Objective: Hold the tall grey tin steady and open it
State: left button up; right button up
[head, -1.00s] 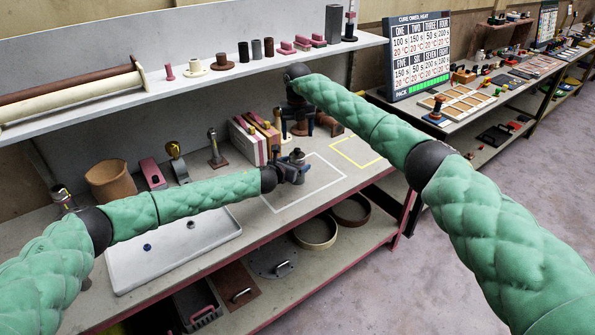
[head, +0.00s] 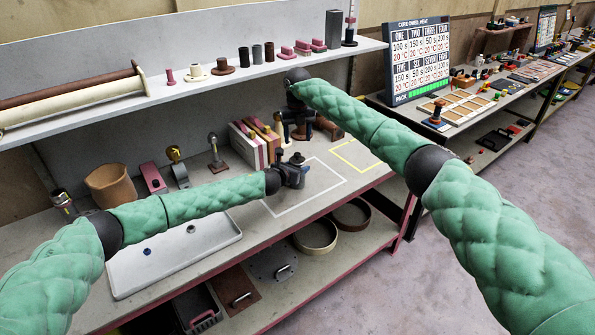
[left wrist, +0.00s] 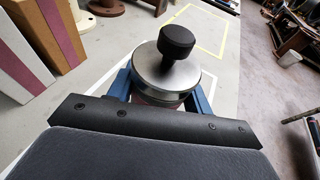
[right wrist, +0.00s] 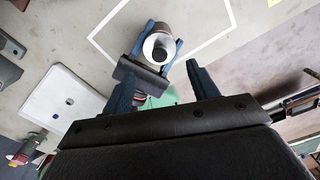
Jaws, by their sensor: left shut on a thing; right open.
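The grey tin (left wrist: 168,78) has a silver lid with a black knob on top, seen close in the left wrist view. It stands upright between the blue fingers of my left gripper (left wrist: 163,92), which is shut on it. In the head view the tin (head: 296,159) and my left gripper (head: 293,174) are at the white-outlined square. The tin's lower body is mostly hidden by the gripper. My right gripper (right wrist: 162,86) is open and empty, pointing down. In the right wrist view the tin (right wrist: 159,47) shows beyond its fingertips, apart from them.
Pink-and-cream and brown upright blocks (head: 250,146) stand left of the right gripper. A white tray (head: 172,258) lies at the front left. A shelf (head: 170,96) with small parts overhangs the bench's back. The yellow-outlined area (head: 358,154) is clear.

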aim_at(297, 153)
jog(key=shift+t, duration=0.3)
jog(key=r, duration=0.1)
jog(key=w+r, duration=0.1)
jog(key=r, duration=0.1)
jog(key=d+r, duration=0.1)
jog(key=r, duration=0.1)
jog(key=shift+w, duration=0.3)
jog(key=shift+c, duration=0.7)
jog(key=shift+s+a+f+n, duration=0.2)
jog(key=shift+s+f+n, duration=0.05)
jog(key=shift+f+n, duration=1.85)
jog(key=shift+s+a+f+n, duration=0.15)
jog(key=shift+s+f+n, duration=0.15)
jog(key=shift+f+n, duration=1.85)
jog(key=shift+s+a+f+n, duration=0.25)
jog(key=shift+f+n, duration=1.4)
jog(key=shift+n, duration=0.9)
